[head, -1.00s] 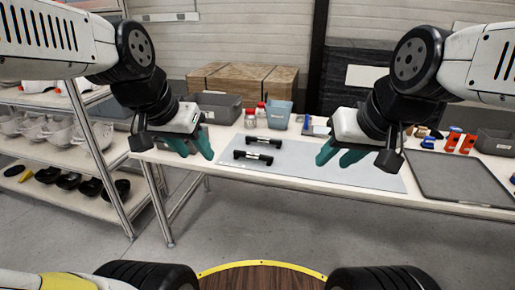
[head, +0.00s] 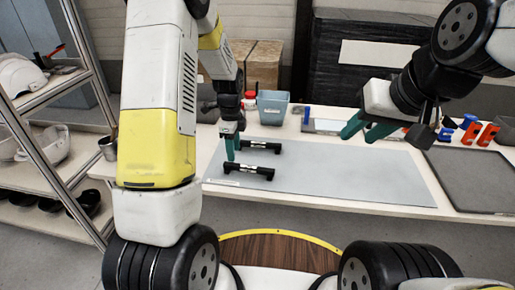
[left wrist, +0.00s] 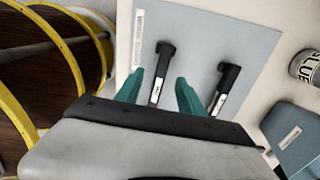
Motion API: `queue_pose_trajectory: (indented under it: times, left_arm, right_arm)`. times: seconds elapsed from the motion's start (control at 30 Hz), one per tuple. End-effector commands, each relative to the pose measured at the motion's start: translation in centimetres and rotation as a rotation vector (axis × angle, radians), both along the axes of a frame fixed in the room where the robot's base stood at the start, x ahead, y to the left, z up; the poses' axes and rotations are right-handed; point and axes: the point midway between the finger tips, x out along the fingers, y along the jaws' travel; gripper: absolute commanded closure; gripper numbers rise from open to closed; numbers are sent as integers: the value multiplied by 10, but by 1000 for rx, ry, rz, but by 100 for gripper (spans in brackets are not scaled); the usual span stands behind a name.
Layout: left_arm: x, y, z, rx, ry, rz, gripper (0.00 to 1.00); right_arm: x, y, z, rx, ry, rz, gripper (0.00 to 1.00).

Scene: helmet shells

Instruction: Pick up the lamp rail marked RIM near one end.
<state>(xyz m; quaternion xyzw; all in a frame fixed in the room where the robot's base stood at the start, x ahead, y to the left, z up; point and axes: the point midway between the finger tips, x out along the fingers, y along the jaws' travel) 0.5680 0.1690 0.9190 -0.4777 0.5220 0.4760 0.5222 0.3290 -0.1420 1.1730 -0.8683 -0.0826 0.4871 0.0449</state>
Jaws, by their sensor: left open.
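Two black lamp rails with pale labels lie on the grey mat (head: 340,181): a front rail (head: 258,172) and a back rail (head: 262,146). The labels are too small to read surely, so I cannot tell which says RIM. My left gripper (head: 233,152) is open, pointing down over the rails' left part. In the left wrist view, the front rail (left wrist: 164,58) runs between its teal fingertips, not gripped, its lower part hidden by the gripper. The back rail (left wrist: 226,77) lies right of the fingers there. My right gripper (head: 364,130) is open and empty above the mat's back right.
A blue-grey bin (head: 272,107) and a jar (head: 250,98) stand behind the rails. A dark tray (head: 475,178) and orange and blue parts (head: 488,134) are at the right. A shelf rack (head: 40,185) stands at the left. The mat's middle and right are clear.

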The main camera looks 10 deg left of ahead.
Motion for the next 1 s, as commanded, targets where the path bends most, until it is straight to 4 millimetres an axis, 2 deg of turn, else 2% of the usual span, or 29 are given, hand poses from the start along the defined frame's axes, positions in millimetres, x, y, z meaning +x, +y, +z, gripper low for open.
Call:
queue_pose_trajectory:
  times: [0.6, 0.9, 1.0]
  left_arm:
    - [3, -2, -76, 1, 4, -10, 55]
    - [3, -2, -80, 1, 3, -10, 55]
    - [3, -2, -80, 1, 3, -10, 74]
  right_arm:
    - [0, 0, 0, 0, 0, 0, 64]
    - [0, 0, 0, 0, 0, 0, 64]
    - [0, 0, 0, 0, 0, 0, 64]
